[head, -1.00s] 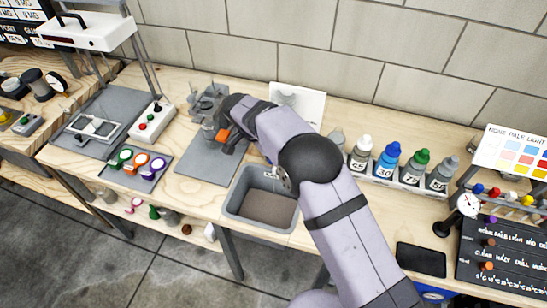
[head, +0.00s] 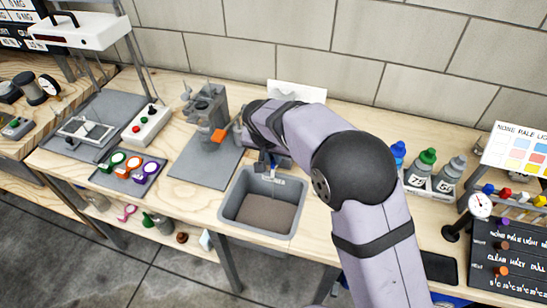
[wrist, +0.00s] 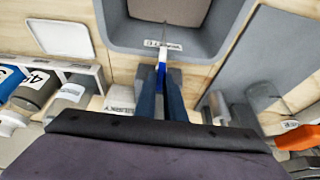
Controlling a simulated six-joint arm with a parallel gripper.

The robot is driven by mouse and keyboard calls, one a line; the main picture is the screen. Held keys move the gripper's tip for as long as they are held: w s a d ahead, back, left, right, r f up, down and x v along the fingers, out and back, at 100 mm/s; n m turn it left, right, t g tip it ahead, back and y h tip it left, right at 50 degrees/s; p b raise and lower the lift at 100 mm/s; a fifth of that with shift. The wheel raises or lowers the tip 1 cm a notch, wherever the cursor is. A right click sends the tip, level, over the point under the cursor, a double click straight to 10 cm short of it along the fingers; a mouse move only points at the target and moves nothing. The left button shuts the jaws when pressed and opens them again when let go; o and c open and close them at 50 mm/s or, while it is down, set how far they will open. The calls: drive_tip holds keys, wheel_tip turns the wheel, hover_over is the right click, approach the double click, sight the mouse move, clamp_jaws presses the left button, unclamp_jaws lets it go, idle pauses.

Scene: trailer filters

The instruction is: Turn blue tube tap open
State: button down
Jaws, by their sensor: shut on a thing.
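My gripper (head: 270,165) is at the back edge of the grey bin in the head view, pointing down. In the wrist view its two dark blue fingers (wrist: 162,98) are shut on a small blue and white piece (wrist: 162,67). A thin dark tip reaches from it towards the bin. I cannot tell whether this piece is the blue tube tap; most of it is hidden between the fingers. No other blue tap is clear in view.
The grey bin (head: 228,212) has a white label on its wall. A grey metal stand (head: 205,108) with an orange part (head: 218,135) is to its left. Coloured rings lie on a dark mat (head: 105,181). Capped bottles (head: 423,170) are right of my arm.

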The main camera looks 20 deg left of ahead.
drive_tip(key=shift+r, duration=0.1)
idle(0.3)
drive_tip(key=c, duration=2.1)
unclamp_jaws()
drive_tip(key=shift+b+v, duration=0.7)
drive_tip(key=shift+v, duration=3)
drive_tip(key=s+d+g+p, duration=0.1)
drive_tip(key=s+d+p, duration=0.1)
drive_tip(key=d, duration=0.8)
drive_tip(key=s+d+g+p, duration=0.1)
drive_tip(key=s+d+p, duration=0.15)
drive_tip(key=d, duration=0.75)
drive_tip(key=s+d, duration=0.4)
drive_tip(key=s, duration=0.1)
drive_tip(key=s+d+f+g+p, duration=0.1)
drive_tip(key=s+d, duration=0.3)
drive_tip(key=s, duration=0.2)
drive_tip(key=s+d+f+g, duration=0.1)
drive_tip(key=s+d, duration=0.3)
drive_tip(key=s, duration=0.1)
drive_tip(key=shift+s+d+p, duration=0.15)
drive_tip(key=shift+d+p, duration=0.15)
drive_tip(key=shift+p, duration=0.1)
